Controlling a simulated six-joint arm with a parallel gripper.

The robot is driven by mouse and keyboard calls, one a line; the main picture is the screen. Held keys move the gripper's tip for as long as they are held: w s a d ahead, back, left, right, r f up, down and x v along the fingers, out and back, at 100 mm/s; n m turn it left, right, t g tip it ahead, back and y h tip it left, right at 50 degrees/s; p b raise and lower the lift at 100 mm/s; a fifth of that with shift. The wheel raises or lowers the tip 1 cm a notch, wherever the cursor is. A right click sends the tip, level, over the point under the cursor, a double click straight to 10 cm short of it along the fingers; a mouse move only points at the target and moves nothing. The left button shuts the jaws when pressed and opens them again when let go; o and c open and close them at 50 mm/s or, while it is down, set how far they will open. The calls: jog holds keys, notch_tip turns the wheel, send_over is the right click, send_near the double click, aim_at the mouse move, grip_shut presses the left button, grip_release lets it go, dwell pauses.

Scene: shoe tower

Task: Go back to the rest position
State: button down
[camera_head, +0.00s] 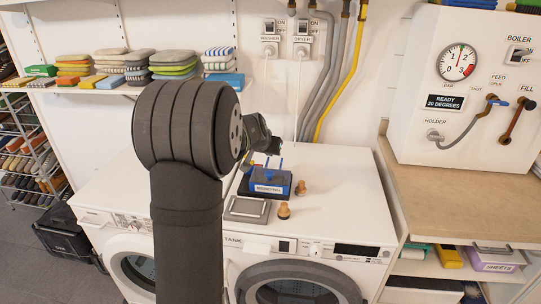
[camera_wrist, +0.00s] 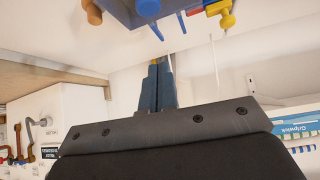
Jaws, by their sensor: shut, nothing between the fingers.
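My gripper (camera_head: 271,147) is above the back of the right white machine, partly hidden behind my dark arm. In the wrist view my gripper (camera_wrist: 157,88) shows two dark blue fingers closed together, with nothing between them. A dark box with a blue top (camera_head: 268,181) sits on the machine top, just below and in front of my gripper. No rest position is marked in the views.
Two wooden pegs (camera_head: 284,210) and a grey tray (camera_head: 247,208) are beside the box. The machine top (camera_head: 345,205) is clear on the right. Hoses and a yellow pipe (camera_head: 343,75) run along the back wall. A folded-cloth shelf (camera_head: 118,87) is at the left, a boiler panel (camera_head: 465,85) at right.

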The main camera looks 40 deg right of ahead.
jog(key=shift+s+a+r, duration=0.1)
jog(key=shift+a+r, duration=0.05)
jog(key=shift+r, duration=0.1)
jog(key=shift+f, duration=0.1)
jog(key=x, duration=0.9)
jog(key=shift+f, duration=0.35)
jog(key=shift+s+a+f, duration=0.1)
jog(key=shift+s+a, duration=0.35)
jog(key=shift+a, duration=0.2)
jog(key=shift+s+a+f, duration=0.1)
jog(key=shift+s+a, duration=0.4)
jog(key=shift+a, duration=0.15)
jog(key=shift+w+d, duration=0.15)
jog(key=shift+d, duration=0.1)
